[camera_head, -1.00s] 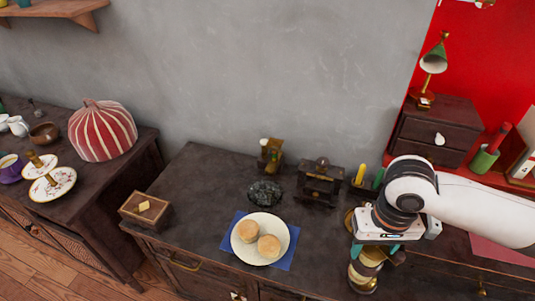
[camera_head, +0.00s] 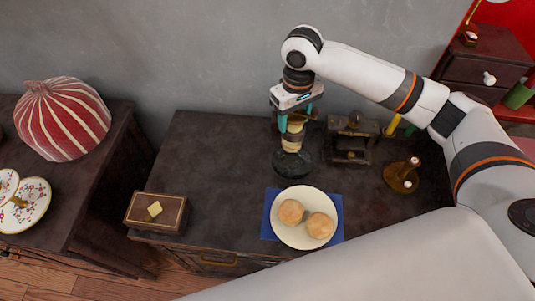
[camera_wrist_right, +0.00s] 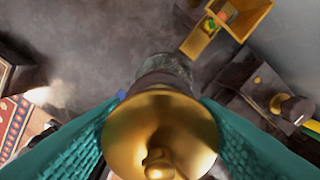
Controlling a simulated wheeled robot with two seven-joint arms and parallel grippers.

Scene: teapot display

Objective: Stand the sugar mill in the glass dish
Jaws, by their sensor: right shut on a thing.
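The sugar mill (camera_head: 293,139), cream with brass and dark bands, is upright in my right gripper (camera_head: 294,116). In the right wrist view its brass domed top (camera_wrist_right: 160,125) fills the space between the teal fingers, which are shut on it. The dark glass dish (camera_head: 292,168) stands on the dark cabinet top. The mill's lower end is over the back of the dish in the head view; I cannot tell whether it touches the dish. In the wrist view part of the glass dish (camera_wrist_right: 174,66) shows beyond the mill. My left gripper is not in view.
A plate (camera_head: 303,236) with two buns lies on a blue napkin in front of the dish. A dark grinder (camera_head: 350,140) stands close at its right, a brass dish (camera_head: 403,176) farther right. A wooden box (camera_head: 157,212) is front left. The cabinet's left part is clear.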

